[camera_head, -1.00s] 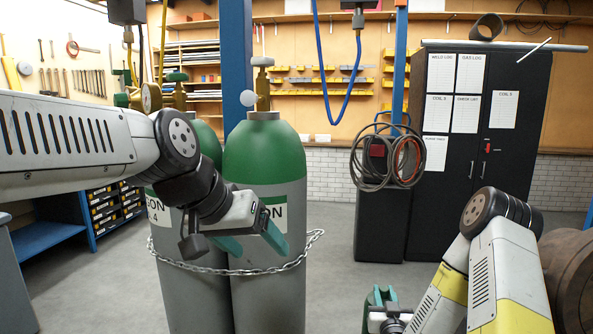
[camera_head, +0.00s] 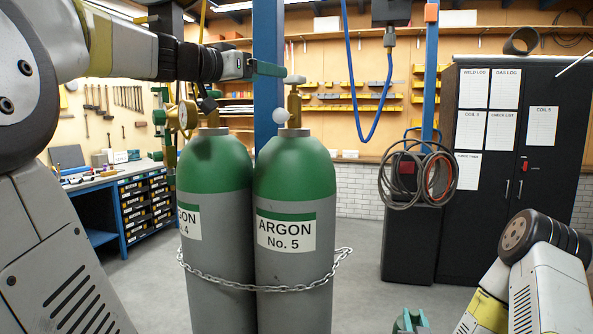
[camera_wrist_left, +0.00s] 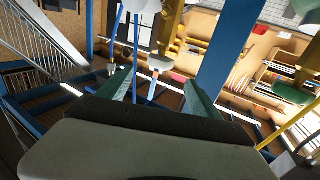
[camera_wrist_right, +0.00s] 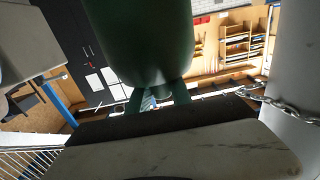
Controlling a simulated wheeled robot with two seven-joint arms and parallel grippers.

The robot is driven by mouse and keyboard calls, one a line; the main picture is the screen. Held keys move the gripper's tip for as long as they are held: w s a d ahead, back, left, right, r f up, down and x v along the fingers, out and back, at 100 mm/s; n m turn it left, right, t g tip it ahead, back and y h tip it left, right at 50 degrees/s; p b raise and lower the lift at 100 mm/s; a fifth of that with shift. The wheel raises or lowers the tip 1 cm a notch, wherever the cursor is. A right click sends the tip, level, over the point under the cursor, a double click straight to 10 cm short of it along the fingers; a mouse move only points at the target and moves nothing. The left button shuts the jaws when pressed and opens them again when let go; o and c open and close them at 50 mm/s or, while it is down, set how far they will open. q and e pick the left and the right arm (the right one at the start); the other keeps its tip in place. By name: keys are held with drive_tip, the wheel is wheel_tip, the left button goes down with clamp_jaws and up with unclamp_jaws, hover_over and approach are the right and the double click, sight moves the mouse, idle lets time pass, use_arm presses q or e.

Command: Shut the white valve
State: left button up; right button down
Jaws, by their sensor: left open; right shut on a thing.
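The white valve is a pale handwheel (camera_head: 294,79) on the brass stem atop the right argon cylinder (camera_head: 290,180); a white ball (camera_head: 283,114) sits just beneath it. My left gripper (camera_head: 279,70) reaches in from the left at handwheel height, its green fingertips close beside the wheel. In the left wrist view its fingers (camera_wrist_left: 157,80) are apart, with a pale part (camera_wrist_left: 160,62) just beyond the tips; contact cannot be told. My right gripper (camera_head: 411,322) is low at the bottom edge. In its wrist view its fingers (camera_wrist_right: 158,98) are shut at the narrow end of a dark green object (camera_wrist_right: 140,40).
A chain (camera_head: 262,288) runs round both. A blue post (camera_head: 268,30) rises behind.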

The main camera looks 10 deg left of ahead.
sight(295, 79)
use_arm(q)
drive_tip(key=x, duration=1.1)
drive_tip(key=shift+w+d, duration=0.2)
drive_tip(key=shift+w, duration=0.15)
drive_tip(key=c, duration=1.4)
drive_tip(key=shift+a+m+h, duration=0.1)
drive_tip(key=shift+m+h, duration=0.2)
drive_tip(key=shift+h, duration=0.2)
drive_tip(key=m+g+h, duration=0.2)
drive_tip(key=h, duration=0.1)
drive_tip(key=shift+w+g, duration=0.1)
drive_tip(key=shift+g, duration=0.2)
drive_tip(key=shift+m+g+h, duration=1.6)
drive_tip(key=shift+g, duration=0.2)
drive_tip(key=shift+o, duration=0.2)
